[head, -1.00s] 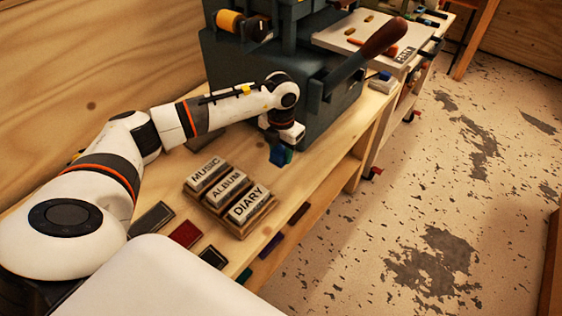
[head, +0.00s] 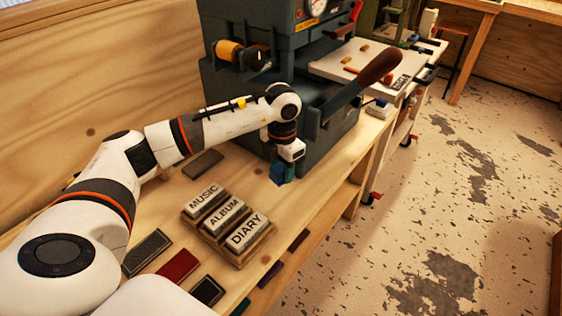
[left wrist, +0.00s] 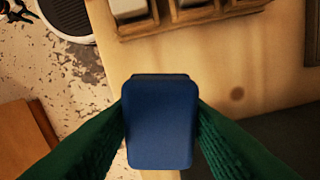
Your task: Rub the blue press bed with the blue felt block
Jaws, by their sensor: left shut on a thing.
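My left gripper (head: 284,174) is shut on the blue felt block (head: 277,173), close in front of the blue-grey press (head: 235,105) at the near side of its base. In the left wrist view the felt block (left wrist: 160,125) sits between two green fingers and points over bare wood. Whether it touches the bench or hangs just above it I cannot tell. The press bed cannot be clearly picked out; the press body and my arm hide much of that area. My right gripper is not in view.
A wooden rack (head: 216,243) with MUSIC, ALBUM and DIARY blocks stands on the bench nearer to me. Several flat dark and red pads (head: 178,267) lie beside it. The press's brown-handled lever (head: 379,67) sticks out to the right. Open floor lies right of the bench.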

